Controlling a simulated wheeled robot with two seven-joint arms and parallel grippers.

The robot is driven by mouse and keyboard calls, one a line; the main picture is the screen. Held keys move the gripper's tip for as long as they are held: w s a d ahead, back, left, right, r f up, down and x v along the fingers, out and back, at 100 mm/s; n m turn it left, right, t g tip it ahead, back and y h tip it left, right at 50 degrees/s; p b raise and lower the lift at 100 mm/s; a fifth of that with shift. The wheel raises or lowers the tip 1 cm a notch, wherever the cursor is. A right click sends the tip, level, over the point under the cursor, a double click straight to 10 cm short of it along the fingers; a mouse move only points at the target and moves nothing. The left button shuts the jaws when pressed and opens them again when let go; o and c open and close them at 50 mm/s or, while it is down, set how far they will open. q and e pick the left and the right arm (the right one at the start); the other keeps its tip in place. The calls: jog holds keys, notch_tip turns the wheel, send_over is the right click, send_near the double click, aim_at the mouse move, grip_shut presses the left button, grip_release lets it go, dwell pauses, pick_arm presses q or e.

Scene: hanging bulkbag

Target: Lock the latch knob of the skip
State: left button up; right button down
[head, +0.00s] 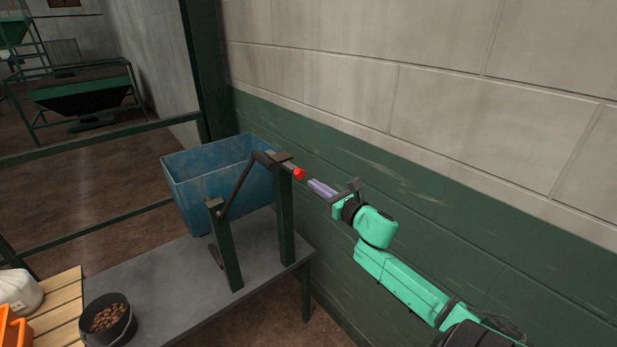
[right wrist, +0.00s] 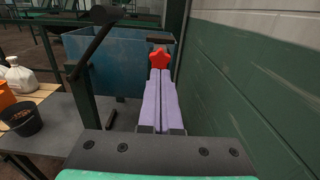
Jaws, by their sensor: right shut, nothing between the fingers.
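The skip (head: 215,185) is a blue open-topped bin hung between dark green posts on a grey table; it also shows in the right wrist view (right wrist: 115,62). The red latch knob (head: 299,174) sits at the top of the right post, on the side towards the wall. In the right wrist view the star-shaped knob (right wrist: 160,58) is just beyond the fingertips. My right gripper (head: 311,183) has its lilac fingers together with nothing between them. It points at the knob; whether the tips touch it I cannot tell. My left gripper is not in view.
A dark lever (head: 238,184) runs along the front of the skip. The grey table (head: 185,285) carries a bucket of brown pieces (head: 106,318). A green and pale block wall (head: 440,190) stands close to my right arm. Wooden slats (head: 58,298) lie at left.

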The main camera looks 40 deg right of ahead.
aim_at(302, 175)
jog(key=w+p, duration=0.1)
jog(key=w, duration=0.2)
jog(key=shift+r, duration=0.15)
jog(key=shift+w, duration=0.4)
jog(key=shift+f, duration=0.2)
jog(key=shift+w+f+b, duration=0.1)
jog(key=shift+w+b, duration=0.05)
jog(key=shift+b, duration=0.2)
jog(key=w+b, duration=0.4)
jog(key=shift+w+d, duration=0.15)
jog(key=shift+w, duration=0.1)
jog(key=shift+s+r, duration=0.1)
jog(key=shift+r, duration=0.2)
